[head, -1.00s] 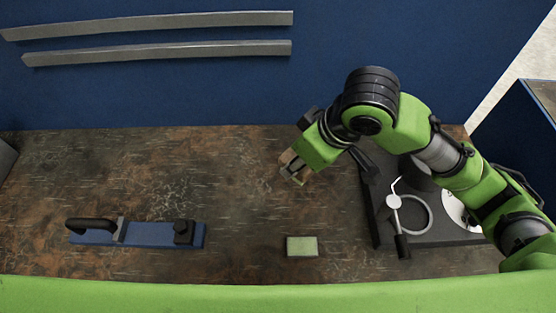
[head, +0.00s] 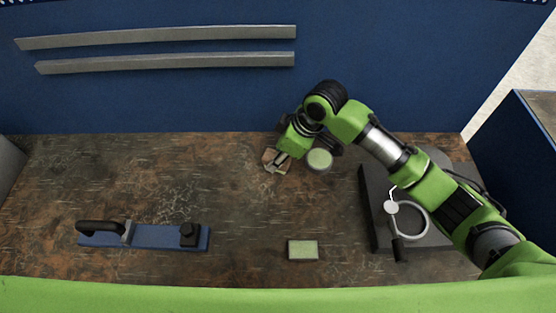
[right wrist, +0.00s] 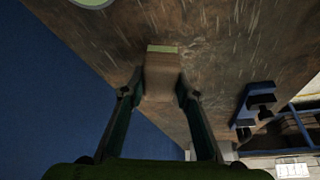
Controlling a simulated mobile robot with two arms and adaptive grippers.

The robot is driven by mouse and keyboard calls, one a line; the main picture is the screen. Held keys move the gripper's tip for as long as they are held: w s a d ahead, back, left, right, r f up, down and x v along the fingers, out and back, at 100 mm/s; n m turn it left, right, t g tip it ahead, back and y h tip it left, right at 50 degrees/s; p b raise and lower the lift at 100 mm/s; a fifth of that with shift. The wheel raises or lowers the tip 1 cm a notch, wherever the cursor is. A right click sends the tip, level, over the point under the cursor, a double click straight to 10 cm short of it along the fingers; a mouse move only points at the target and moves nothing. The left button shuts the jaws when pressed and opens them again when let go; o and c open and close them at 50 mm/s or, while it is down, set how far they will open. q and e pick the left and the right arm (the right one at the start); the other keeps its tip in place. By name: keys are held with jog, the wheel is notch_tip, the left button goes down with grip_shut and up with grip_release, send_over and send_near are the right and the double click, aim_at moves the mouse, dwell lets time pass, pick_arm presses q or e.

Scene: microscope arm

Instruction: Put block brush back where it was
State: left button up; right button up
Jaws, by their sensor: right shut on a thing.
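The block brush (head: 270,158) is a brown wooden block in my right gripper (head: 280,161), over the back middle of the table in the head view. In the right wrist view the block brush (right wrist: 162,78) sits between the two fingers of my right gripper (right wrist: 160,92), with a pale yellow-green strip at its far end. The fingers are shut on its sides. Whether the brush touches the table is hard to tell. My left gripper is in neither view.
A round pale-green disc (head: 319,159) lies close beside my right gripper. A pale-green rectangular pad (head: 303,250) lies at the front. A blue board with black handles (head: 150,237) lies front left. A black base (head: 375,220) with a ringed arm stands right. The table's left middle is clear.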

jog(key=shift+w+f, duration=0.45)
jog(key=shift+f, duration=0.05)
notch_tip(320, 180, down, 3)
jog(key=shift+w+d+r+p, duration=0.1)
jog(key=shift+w+p, duration=0.05)
jog(key=shift+p, duration=0.65)
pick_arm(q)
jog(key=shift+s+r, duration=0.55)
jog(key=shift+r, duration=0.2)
pick_arm(e)
jog(key=shift+f, duration=0.4)
jog(key=shift+f, duration=0.15)
jog(key=o, duration=1)
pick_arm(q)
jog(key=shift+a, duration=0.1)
pick_arm(e)
jog(key=shift+r, duration=0.25)
pick_arm(q)
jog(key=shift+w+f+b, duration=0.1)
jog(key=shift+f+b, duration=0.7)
jog(key=shift+b, duration=0.05)
pick_arm(e)
jog(key=v, duration=1.2)
